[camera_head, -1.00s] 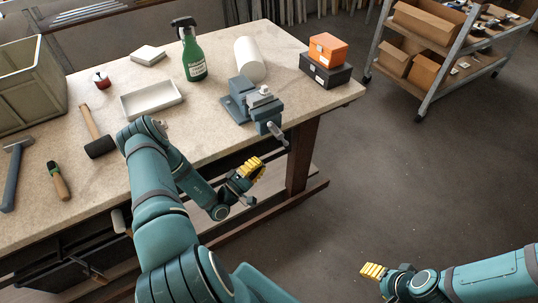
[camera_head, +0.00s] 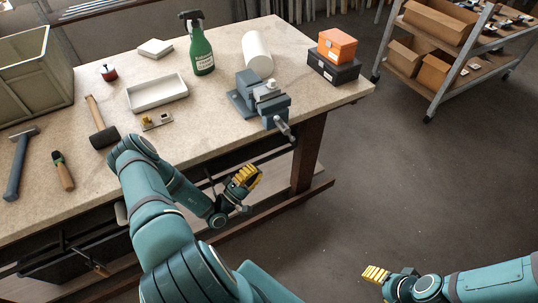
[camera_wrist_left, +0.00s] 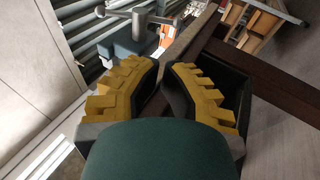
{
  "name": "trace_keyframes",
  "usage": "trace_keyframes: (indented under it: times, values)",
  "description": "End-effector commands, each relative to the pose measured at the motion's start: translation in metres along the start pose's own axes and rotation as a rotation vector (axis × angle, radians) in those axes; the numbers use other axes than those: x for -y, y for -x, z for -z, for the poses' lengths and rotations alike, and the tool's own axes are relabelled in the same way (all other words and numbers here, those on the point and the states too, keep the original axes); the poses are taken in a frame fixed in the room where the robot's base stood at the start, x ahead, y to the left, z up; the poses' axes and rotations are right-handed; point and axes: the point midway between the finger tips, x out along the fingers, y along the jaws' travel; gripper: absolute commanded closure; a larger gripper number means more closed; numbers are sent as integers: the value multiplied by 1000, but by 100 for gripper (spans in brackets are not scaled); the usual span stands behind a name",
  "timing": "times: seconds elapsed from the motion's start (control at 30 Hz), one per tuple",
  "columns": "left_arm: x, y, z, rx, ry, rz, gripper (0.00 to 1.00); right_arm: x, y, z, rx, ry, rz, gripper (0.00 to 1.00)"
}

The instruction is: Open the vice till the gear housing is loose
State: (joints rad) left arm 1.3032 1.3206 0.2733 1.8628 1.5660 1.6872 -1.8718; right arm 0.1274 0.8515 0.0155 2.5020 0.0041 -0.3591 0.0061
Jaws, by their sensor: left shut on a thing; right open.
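The blue-grey vice (camera_head: 246,102) stands at the bench's front right edge, its screw and handle (camera_head: 286,131) reaching out over the edge. A pale grey piece (camera_head: 266,90), probably the gear housing, sits at its jaws; whether it is clamped tight cannot be told. My left gripper (camera_head: 246,178), with yellow fingers, is below and left of the handle, apart from it. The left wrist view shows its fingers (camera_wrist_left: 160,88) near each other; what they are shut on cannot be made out. The grey handle (camera_wrist_left: 140,18) shows beyond them. My right gripper (camera_head: 375,273) is open, over the floor.
A white cylinder (camera_head: 257,52), orange box (camera_head: 337,44) and black box (camera_head: 333,68) stand behind the vice. A green spray bottle (camera_head: 201,52), white tray (camera_head: 157,93) and mallet (camera_head: 101,128) are farther left.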

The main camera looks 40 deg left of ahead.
Motion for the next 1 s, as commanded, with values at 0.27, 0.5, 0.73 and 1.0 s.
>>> trace_keyframes:
  times: [0.27,0.5,0.73,1.0]
  values:
    - [-2,-35,-1,5,0,-6,100,0,1,0,0,0,0,41]
    - [-2,-83,-1,5,-1,-6,100,0,0,0,0,0,0,41]
    - [-2,-121,-1,4,0,-5,100,-1,-2,-1,2,1,0,41]
    - [-2,-140,0,2,0,-4,100,-1,-3,-1,3,1,0,41]
